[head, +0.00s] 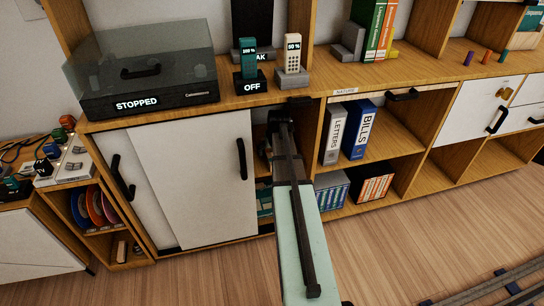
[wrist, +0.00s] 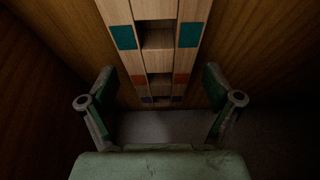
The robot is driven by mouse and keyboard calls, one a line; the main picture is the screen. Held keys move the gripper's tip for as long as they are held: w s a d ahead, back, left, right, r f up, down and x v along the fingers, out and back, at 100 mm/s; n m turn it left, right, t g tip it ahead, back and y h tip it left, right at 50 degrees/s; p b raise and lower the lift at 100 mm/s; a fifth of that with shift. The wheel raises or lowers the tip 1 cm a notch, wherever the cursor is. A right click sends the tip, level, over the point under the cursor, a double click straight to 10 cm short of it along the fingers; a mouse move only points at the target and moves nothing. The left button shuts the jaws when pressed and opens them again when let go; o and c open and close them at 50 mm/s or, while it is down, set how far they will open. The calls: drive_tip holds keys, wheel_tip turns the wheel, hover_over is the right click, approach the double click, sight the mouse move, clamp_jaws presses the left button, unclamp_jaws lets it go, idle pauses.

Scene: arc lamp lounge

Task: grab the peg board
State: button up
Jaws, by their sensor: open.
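The peg board (wrist: 158,62) is pale wood with square holes down its middle and pairs of teal, orange-red and purple patches beside them. It stands in the wrist view inside a dark wooden compartment. My gripper (wrist: 160,95) is open, with one finger toward each side of the board's lower part and nothing visibly clamped. I cannot tell whether the fingers touch it. In the head view my gripper (head: 278,132) reaches into the cabinet opening under the countertop; the board is not discernible there.
A white sliding door (head: 205,185) stands left of my arm. Phones (head: 292,55) stand on the countertop above. Purple, orange and teal pegs (head: 486,57) stand on the countertop at right. Wooden walls flank the gripper closely.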

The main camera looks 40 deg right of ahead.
drive_tip(key=shift+w+d+f, duration=0.1)
drive_tip(key=shift+w+f, duration=0.1)
drive_tip(key=shift+f, duration=0.35)
drive_tip(key=c, duration=1.5)
drive_tip(key=shift+r, duration=0.2)
